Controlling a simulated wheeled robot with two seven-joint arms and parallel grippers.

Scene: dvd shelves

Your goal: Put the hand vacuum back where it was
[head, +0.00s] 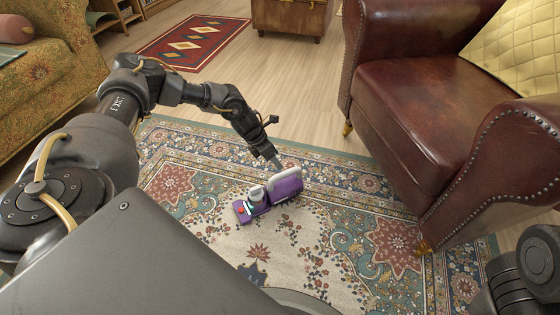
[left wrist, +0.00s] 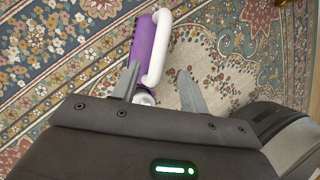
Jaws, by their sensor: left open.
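The hand vacuum (head: 288,188) lies on the patterned rug (head: 260,238) in front of me, purple with a white handle and a small red-orange spot at its near end. My left gripper (head: 274,162) reaches down at the vacuum's far side, close to the handle. In the left wrist view the left gripper (left wrist: 158,82) has its two fingers spread apart. The vacuum's purple body and white handle (left wrist: 154,55) show by the left finger, which overlaps part of it. I cannot tell whether the finger touches it. My right gripper is not in view.
A red leather armchair (head: 415,105) stands to the right with a yellow cushion (head: 515,50). A patterned sofa (head: 50,75) is at the left. A wooden chest (head: 290,15) and a small red rug (head: 192,42) are at the back. Bare floor (head: 290,80) lies between.

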